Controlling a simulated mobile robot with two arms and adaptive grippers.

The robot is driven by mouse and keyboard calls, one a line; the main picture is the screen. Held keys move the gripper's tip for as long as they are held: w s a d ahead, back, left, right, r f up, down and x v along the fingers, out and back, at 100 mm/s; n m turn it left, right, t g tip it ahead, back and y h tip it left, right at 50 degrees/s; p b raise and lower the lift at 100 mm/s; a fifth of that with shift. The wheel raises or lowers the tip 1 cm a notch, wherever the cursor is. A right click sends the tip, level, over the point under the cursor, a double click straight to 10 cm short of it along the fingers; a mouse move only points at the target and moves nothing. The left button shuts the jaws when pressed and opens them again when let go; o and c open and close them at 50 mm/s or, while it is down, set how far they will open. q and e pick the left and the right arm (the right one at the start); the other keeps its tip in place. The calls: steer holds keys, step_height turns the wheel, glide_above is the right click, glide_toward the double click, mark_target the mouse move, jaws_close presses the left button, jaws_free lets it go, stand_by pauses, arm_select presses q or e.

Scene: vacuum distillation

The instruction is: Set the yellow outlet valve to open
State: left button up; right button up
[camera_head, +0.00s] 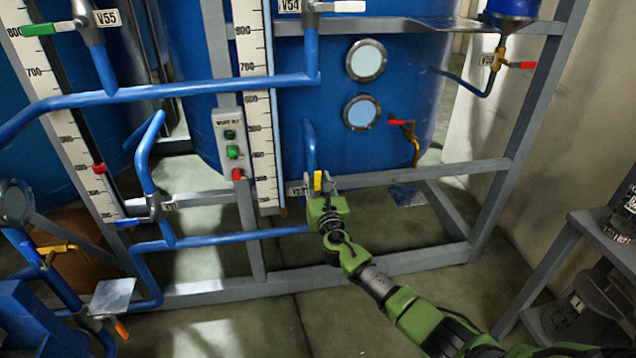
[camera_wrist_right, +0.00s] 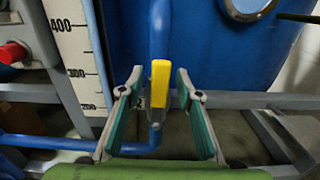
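A yellow valve handle (camera_head: 317,181) stands upright in the picture, at the foot of a vertical blue pipe (camera_head: 309,145) in front of the large blue tank. In the right wrist view the yellow handle (camera_wrist_right: 160,83) lies roughly in line with the blue pipe behind it. My right gripper (camera_head: 320,184) is at this handle, its body partly hiding the valve. In the wrist view its fingers (camera_wrist_right: 157,78) are open, one on each side of the handle, with a visible gap on both sides. Contact with the handle is not visible. My left gripper is not in view.
Grey frame bars (camera_head: 440,172) run beside the valve. A white scale (camera_head: 262,150) and a control box (camera_head: 231,145) with green and red buttons stand left of it. A red-handled valve (camera_head: 398,122) is up right. Another yellow handle (camera_head: 58,248) is far left.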

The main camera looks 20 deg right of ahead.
steer(key=shift+s, duration=0.15)
steer(key=v, duration=1.1)
steer(key=shift+s, duration=0.4)
steer(key=shift+f, duration=0.1)
